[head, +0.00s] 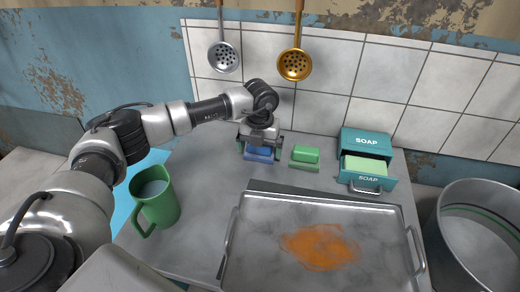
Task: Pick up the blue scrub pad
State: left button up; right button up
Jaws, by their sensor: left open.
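The blue scrub pad (258,154) lies at the back of the grey counter, left of a green pad (305,155). My left gripper (260,144) is directly above the blue pad, pointing down. It is open, with its fingers low around or just over the pad. The gripper hides the pad's upper part, and I cannot tell whether the fingers touch it. My right gripper is not in view.
A teal soap box (365,145) with an open drawer stands at the right back. A metal tray (320,215) with an orange stain fills the front. A green pitcher (157,200) is at left, a metal pot (480,235) at right. Ladles (295,64) hang behind.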

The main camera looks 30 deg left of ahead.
pick_arm(q)
jog(key=c, duration=0.6)
jog(key=shift+r, duration=0.1)
jog(key=shift+c, duration=0.2)
jog(key=shift+r, duration=0.55)
notch_tip(320, 180, up, 17)
jog(key=shift+f, duration=0.1)
